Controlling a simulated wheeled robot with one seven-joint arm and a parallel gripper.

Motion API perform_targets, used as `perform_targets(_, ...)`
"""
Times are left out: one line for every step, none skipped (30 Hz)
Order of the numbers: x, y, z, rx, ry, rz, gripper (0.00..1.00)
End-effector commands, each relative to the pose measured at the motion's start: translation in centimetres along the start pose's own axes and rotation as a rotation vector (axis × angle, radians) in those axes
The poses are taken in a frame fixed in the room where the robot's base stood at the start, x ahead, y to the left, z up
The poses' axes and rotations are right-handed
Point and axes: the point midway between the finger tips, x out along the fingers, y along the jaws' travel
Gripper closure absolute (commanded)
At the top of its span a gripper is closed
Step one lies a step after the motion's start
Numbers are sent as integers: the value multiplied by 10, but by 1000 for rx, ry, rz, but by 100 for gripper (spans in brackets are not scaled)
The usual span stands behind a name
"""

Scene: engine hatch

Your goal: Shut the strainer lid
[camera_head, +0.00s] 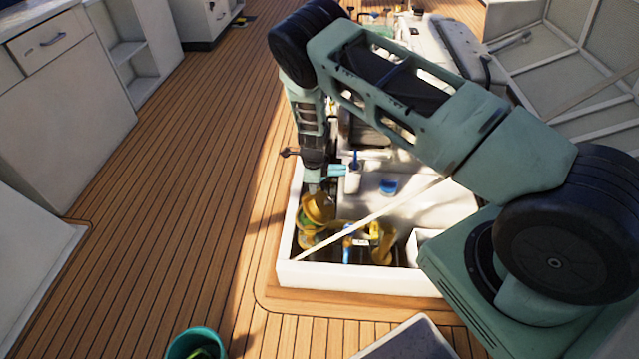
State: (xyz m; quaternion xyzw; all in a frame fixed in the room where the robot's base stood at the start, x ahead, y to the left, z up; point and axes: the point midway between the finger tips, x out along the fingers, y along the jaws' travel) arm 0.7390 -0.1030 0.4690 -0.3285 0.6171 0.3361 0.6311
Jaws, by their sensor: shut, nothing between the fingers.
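The strainer (318,210) appears to be the brass-yellow round body in the near left corner of the open engine hatch (350,278). Its lid is too small to tell apart clearly, so I cannot tell how far it stands open. My gripper (325,173) points down into the hatch just above and behind the strainer. Its fingers are shut with nothing visible between them. I cannot tell whether they touch the strainer.
Yellow pipework (382,243) fills the hatch's near end. A pale strut (375,215) crosses the opening diagonally. A blue cap (388,186) lies farther in. A raised hatch panel (565,75) stands at right. A teal bucket (180,345) is on the deck; the left deck is clear.

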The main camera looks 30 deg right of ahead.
Motion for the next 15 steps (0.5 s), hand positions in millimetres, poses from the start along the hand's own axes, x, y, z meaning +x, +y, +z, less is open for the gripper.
perform_targets(5,0,4,-10,28,-4,100)
perform_targets(7,0,6,-9,44,-4,100)
perform_targets(8,-1,8,-2,41,-2,100)
perform_targets(10,-1,10,-1,39,-1,100)
perform_targets(12,-1,12,-1,39,-1,100)
perform_targets(15,-1,15,1,39,-2,100)
perform_targets(17,-1,18,1,38,-2,100)
perform_targets(19,-1,21,0,38,-2,100)
perform_targets(23,-1,25,-2,43,-3,100)
perform_targets(27,0,30,-10,71,-5,100)
perform_targets(29,0,34,-13,96,-6,100)
perform_targets(34,0,38,-13,129,-6,100)
perform_targets(37,0,41,-12,153,-6,100)
perform_targets(41,0,44,-11,178,-7,100)
perform_targets(45,0,48,-11,213,-7,100)
